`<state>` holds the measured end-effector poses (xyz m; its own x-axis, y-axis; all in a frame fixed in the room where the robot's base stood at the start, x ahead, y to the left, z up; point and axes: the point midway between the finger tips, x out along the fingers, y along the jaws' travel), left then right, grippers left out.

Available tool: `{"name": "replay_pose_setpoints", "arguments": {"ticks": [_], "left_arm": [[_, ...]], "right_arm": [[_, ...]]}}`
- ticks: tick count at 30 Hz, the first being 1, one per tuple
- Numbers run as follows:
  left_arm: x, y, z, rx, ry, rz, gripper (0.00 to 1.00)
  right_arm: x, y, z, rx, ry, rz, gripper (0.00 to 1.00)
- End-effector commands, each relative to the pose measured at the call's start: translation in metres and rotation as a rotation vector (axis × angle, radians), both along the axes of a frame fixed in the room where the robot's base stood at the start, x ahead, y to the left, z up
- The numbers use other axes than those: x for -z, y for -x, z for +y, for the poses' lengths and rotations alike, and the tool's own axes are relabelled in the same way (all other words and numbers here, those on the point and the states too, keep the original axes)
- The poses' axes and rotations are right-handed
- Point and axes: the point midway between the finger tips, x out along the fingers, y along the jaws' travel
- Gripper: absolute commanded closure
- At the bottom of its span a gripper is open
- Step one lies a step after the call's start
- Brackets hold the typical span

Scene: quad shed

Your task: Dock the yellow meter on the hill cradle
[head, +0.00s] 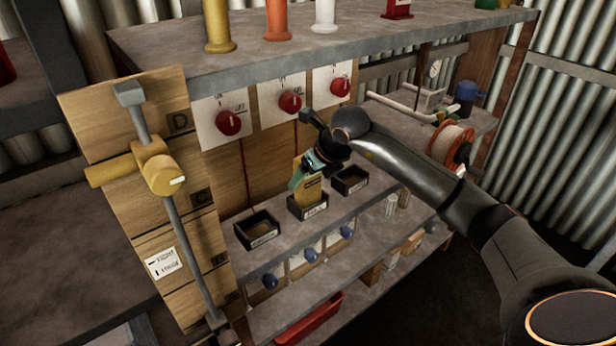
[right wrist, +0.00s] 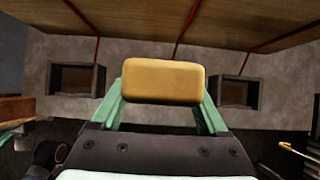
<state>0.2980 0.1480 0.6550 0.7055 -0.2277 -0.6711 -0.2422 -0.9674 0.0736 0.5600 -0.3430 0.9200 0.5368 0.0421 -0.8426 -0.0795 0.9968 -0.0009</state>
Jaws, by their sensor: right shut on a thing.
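The yellow meter (head: 309,191) is upright, its top and one broad face showing. My right gripper (head: 302,176), with teal fingers, is shut on its upper part. The meter's lower end is at the middle of three dark open cradles (head: 308,212) on the shelf, seemingly inside its rim; I cannot tell if it touches the bottom. The cradle labels are too small to read, so I cannot tell which is the hill one. In the right wrist view the meter (right wrist: 163,82) sits between the fingers and hides the middle cradle. My left gripper is not in view.
An empty left cradle (head: 259,234) and right cradle (head: 349,183) flank the middle one. Red knobs (head: 290,102) on white plates are behind. A board with a grey rod and yellow handle (head: 158,168) stands at left.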

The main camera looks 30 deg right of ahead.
Motion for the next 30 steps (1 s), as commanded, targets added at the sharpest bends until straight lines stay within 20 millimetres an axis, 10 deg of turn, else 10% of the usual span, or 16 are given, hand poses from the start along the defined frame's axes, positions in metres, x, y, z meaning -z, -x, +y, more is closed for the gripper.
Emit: {"name": "replay_pose_setpoints", "arguments": {"ticks": [12,13,18,30], "left_arm": [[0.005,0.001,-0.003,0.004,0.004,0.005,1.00],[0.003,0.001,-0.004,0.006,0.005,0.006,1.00],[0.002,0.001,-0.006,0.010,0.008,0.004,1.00],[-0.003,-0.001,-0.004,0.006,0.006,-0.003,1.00]], "right_arm": [[0.009,0.000,0.000,0.001,-0.001,-0.004,1.00],[0.008,0.000,0.000,0.001,-0.001,-0.003,0.19],[0.007,0.000,0.000,0.001,-0.001,-0.002,0.00],[-0.004,0.004,-0.001,0.001,0.000,-0.005,0.00]]}}
